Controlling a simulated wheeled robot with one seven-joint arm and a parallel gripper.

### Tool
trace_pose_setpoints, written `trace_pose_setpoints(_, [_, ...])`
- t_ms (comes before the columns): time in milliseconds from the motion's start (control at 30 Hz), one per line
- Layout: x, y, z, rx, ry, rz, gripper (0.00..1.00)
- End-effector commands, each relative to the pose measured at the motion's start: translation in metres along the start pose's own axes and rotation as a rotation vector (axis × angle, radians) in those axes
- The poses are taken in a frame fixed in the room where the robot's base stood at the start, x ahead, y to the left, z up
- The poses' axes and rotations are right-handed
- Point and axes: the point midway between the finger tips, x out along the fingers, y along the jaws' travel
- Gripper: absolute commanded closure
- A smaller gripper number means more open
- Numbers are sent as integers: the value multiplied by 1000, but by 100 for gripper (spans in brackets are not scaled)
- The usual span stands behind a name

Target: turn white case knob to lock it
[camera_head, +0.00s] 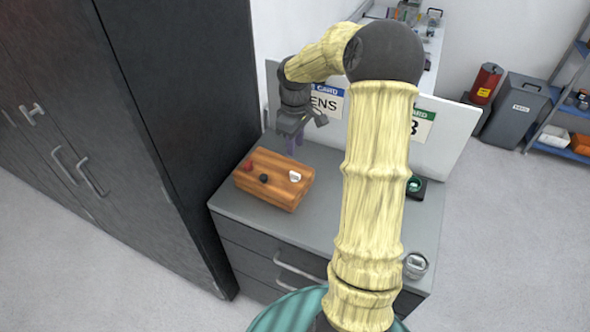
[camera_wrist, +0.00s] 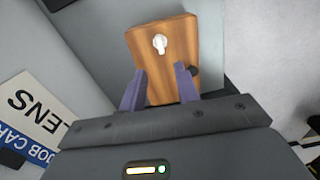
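A wooden case (camera_head: 282,190) lies on the grey cabinet top, with a white knob (camera_head: 295,176) near its right end. In the wrist view the white knob (camera_wrist: 160,44) shows near the top end of the wooden case (camera_wrist: 165,85), its pointed part directed downward. My gripper (camera_head: 293,146) is above the case's back edge, apart from the white knob. In the wrist view my gripper (camera_wrist: 161,77) is open, with two purple fingers spread and nothing between them; the white knob lies beyond the fingertips.
A black knob (camera_head: 264,178) and a red knob (camera_head: 248,165) are also on the case. Job card signs (camera_head: 327,101) stand on a panel behind. A dark green-topped item (camera_head: 415,186) and a round metal item (camera_head: 415,264) lie to the right. A tall dark cupboard (camera_head: 150,120) borders the left.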

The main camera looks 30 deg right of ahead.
Motion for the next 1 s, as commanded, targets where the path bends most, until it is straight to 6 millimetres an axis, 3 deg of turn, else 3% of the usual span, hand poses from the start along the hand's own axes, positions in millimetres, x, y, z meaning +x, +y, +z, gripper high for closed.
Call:
trace_pose_setpoints(600, [105,0,0,-1,-2,-3,68])
trace_pose_setpoints(1000, [116,0,0,0,0,0,68])
